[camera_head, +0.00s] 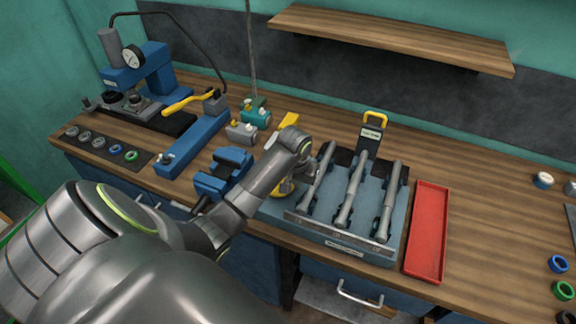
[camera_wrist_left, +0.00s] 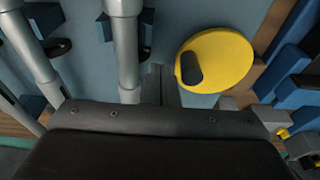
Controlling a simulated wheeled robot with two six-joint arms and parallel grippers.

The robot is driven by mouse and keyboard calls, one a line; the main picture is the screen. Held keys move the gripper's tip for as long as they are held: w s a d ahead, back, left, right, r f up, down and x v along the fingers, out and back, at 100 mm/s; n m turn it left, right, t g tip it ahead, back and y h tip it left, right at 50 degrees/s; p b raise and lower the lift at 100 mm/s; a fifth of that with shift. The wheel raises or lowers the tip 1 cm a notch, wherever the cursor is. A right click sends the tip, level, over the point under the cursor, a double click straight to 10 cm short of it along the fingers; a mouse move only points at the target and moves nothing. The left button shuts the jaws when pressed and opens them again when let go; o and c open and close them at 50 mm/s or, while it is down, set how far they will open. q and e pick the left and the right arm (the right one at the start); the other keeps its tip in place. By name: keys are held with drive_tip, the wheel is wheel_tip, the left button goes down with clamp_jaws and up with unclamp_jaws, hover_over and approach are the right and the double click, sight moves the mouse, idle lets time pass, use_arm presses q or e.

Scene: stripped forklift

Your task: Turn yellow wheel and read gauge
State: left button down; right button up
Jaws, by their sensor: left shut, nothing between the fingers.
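The yellow wheel (camera_wrist_left: 230,60) is a flat round disc with a black knob (camera_wrist_left: 191,68), on the left side of a blue-grey fixture (camera_head: 395,254). In the head view only slivers of the wheel (camera_head: 277,192) show behind my left gripper (camera_head: 307,177). My left gripper (camera_wrist_left: 165,86) is shut and empty, just beside the wheel in the wrist view; I cannot tell whether it touches the knob. A round white-faced gauge (camera_head: 132,57) sits on the blue press at the back left; its reading is too small to make out. My right gripper is not in view.
Several grey cylinders (camera_head: 349,190) lie on the fixture, with a black yellow-handled unit (camera_head: 371,134) behind them. A red tray (camera_head: 428,230) lies to its right and a blue vise (camera_head: 224,171) to its left. The bench behind the tray is clear. A wooden shelf (camera_head: 390,37) overhangs the back.

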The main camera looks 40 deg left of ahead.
use_arm(q)
drive_tip(key=shift+f, duration=0.1)
drive_tip(key=shift+f+b, duration=0.3)
drive_tip(key=shift+f, duration=0.75)
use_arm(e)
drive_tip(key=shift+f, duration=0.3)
use_arm(q)
drive_tip(key=shift+a, duration=0.15)
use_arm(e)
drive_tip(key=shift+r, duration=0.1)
use_arm(q)
drive_tip(key=shift+s+a+p, duration=0.15)
drive_tip(key=shift+a+p, duration=0.15)
drive_tip(key=shift+a, duration=0.15)
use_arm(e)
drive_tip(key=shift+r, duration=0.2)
use_arm(q)
drive_tip(key=shift+a+r, duration=0.1)
drive_tip(key=shift+a, duration=0.1)
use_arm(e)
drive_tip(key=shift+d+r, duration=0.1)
